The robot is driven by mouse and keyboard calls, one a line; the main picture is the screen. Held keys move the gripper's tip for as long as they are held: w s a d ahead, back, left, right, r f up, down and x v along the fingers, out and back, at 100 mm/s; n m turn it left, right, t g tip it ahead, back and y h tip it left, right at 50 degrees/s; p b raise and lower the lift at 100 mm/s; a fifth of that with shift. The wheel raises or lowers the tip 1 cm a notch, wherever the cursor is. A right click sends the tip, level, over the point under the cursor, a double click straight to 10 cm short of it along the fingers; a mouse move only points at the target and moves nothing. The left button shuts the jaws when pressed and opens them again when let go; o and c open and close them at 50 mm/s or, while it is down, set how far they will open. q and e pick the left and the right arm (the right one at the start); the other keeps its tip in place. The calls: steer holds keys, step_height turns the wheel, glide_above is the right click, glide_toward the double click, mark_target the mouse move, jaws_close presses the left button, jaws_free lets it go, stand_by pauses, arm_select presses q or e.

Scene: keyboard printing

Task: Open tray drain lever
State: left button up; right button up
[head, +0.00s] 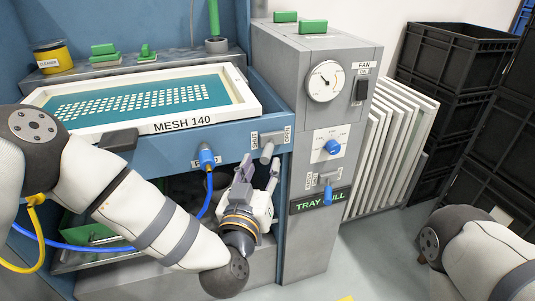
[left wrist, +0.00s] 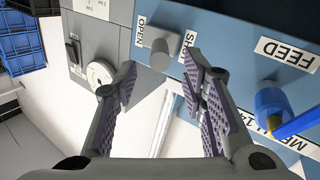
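The tray drain lever (head: 267,152) is a grey handle on the blue front panel, between the labels SHUT on its left and OPEN on its right. In the left wrist view the lever (left wrist: 158,48) is a grey block, with OPEN and SHUT seen upside down beside it. My left gripper (head: 260,172) is just below the lever, fingers pointing up toward it. In the left wrist view its fingers (left wrist: 160,80) are spread apart, empty, with the lever beyond the gap between them. Contact with the lever is not visible. My right gripper is out of view.
A blue FEED valve (head: 206,155) with a blue hose is left of the lever. The MESH 140 screen (head: 185,126) lies above. The grey control cabinet (head: 318,240) stands close on the right, with a FAN switch, a gauge (head: 325,82) and a blue TRAY FILL lever (head: 326,195).

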mark_target(268, 148)
arm_select(q)
steer(key=x, duration=0.6)
steer(key=shift+w+b, duration=0.25)
steer(key=shift+b, duration=0.1)
jaws_close()
